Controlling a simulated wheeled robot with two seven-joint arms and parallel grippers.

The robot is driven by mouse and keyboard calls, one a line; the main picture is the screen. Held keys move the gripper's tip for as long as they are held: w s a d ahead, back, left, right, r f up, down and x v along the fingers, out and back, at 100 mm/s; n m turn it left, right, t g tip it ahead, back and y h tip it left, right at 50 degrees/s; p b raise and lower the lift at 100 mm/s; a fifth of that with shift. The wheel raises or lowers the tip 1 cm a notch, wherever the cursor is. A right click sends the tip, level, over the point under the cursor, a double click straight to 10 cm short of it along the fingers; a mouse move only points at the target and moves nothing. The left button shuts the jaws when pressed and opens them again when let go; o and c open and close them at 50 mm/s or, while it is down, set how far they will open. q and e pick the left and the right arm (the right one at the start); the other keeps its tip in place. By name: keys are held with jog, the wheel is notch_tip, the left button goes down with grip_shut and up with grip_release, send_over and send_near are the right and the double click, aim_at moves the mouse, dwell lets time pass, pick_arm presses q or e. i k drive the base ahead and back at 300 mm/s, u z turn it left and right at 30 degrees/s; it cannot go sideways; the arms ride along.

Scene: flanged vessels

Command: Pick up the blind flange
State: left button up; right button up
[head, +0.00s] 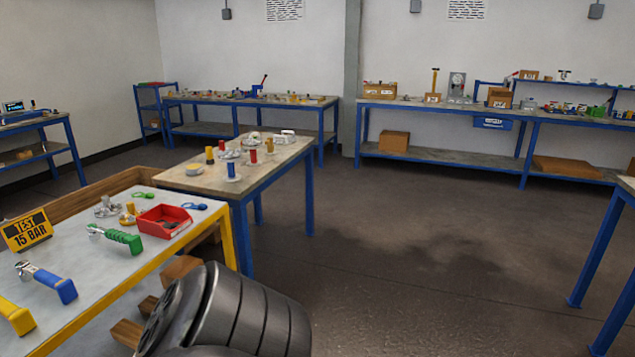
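I cannot pick out the blind flange for certain from this distance. Several small flanged metal pieces, some with yellow, red or blue upright parts, stand on the middle table (262,178). More small metal fittings (107,208) lie on the near white-topped table (75,262). Neither of my grippers shows; a dark grey ribbed part of my own arm fills the bottom centre.
The near table has a "TEST 15 BAR" sign (27,229), a red bin (164,221) and tools with green (124,240), blue and yellow handles. Benches with boxes line the back wall. A blue-legged table (600,265) stands at right. The centre-right floor (410,240) is clear.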

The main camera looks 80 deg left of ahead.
aim_at(106, 200)
jog(key=u, duration=2.8)
jog(key=i, duration=1.25)
jog(key=u, duration=0.45)
